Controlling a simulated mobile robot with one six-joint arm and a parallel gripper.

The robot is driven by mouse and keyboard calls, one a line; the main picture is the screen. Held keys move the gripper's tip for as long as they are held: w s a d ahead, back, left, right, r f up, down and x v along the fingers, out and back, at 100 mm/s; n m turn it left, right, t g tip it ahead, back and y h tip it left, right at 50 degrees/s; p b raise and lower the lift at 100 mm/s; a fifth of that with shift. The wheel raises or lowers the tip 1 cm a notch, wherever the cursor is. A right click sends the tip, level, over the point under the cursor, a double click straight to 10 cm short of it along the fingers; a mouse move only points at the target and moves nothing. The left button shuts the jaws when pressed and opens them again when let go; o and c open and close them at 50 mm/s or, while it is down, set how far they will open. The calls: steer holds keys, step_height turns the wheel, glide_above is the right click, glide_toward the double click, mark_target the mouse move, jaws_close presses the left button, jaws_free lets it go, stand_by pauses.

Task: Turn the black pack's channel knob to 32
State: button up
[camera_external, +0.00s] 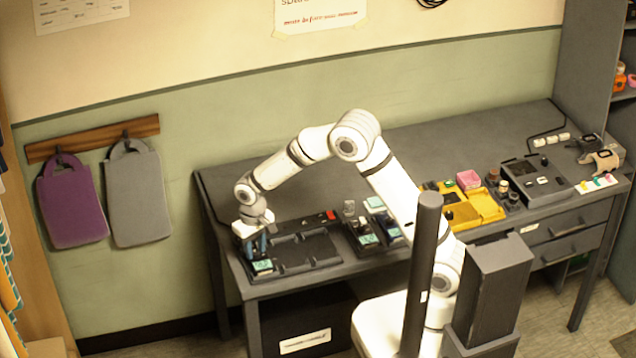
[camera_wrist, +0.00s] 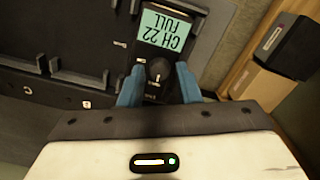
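The black pack (camera_wrist: 172,40) sits in the left end of a dark charging tray, and its lit teal screen reads "CH 22" and "FULL", upside down in the wrist view. Its round dark channel knob (camera_wrist: 158,70) with a pale pointer mark is below the screen there. My gripper (camera_wrist: 159,82) has its two blue fingers apart, one on each side of the knob, with gaps between fingers and knob.
The dark tray (camera_external: 306,251) has empty slots right of the pack. Other packs with teal screens (camera_external: 368,239) stand in a second tray further right. A yellow organiser (camera_external: 477,209) and a grey console (camera_external: 537,181) are along the table. The table's left edge is close.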

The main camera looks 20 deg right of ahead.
steer(key=shift+f, duration=0.1)
steer(key=shift+c, duration=0.5)
jaws_close()
steer(key=shift+m+b, duration=0.3)
steer(key=shift+m, duration=0.5)
steer(key=m+b, duration=0.1)
steer(key=m, duration=0.1)
steer(key=shift+m, duration=0.4)
steer(key=m+b, duration=0.1)
steer(key=m, duration=0.4)
steer(key=shift+m, duration=0.3)
steer(key=m+b, duration=0.1)
steer(key=m, duration=1)
steer(key=shift+m+b, duration=0.3)
steer(key=shift+m, duration=0.1)
